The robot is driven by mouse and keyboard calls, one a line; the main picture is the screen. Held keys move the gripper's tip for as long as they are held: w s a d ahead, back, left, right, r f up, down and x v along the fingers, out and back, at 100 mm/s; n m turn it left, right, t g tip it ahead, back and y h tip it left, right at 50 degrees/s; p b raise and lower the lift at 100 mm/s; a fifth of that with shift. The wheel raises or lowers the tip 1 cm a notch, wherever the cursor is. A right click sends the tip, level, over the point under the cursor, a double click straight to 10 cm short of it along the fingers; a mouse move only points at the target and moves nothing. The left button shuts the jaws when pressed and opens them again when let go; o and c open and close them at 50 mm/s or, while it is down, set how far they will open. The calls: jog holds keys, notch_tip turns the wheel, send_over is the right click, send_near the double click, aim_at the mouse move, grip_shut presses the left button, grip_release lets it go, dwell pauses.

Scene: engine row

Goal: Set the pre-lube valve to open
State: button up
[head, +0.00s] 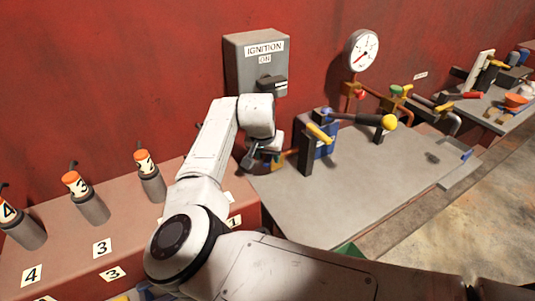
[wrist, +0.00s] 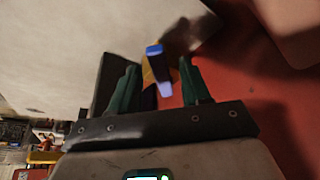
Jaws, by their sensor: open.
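No label reading pre-lube shows, so I cannot tell for sure which fitting is the pre-lube valve. In the wrist view, a blue-ended piece (wrist: 155,51) with yellow-orange beside it shows between and beyond the green fingers of my gripper (wrist: 160,75). The fingers are spread apart and I see nothing clamped in them. In the head view my gripper (head: 262,158) is at the left end of the grey bench, below the ignition box and close to the blue and orange parts there. My wrist hides part of these fittings. A yellow handle (head: 320,132) stands just right.
A lever with a yellow ball knob (head: 389,122), a gauge (head: 361,50) and piping are to the right. Numbered cylinders (head: 90,202) stand left. The grey bench's (head: 350,195) front is mostly clear.

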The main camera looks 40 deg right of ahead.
jog(key=shift+f, duration=0.15)
jog(key=shift+c, duration=0.2)
grip_shut()
dwell(0.5)
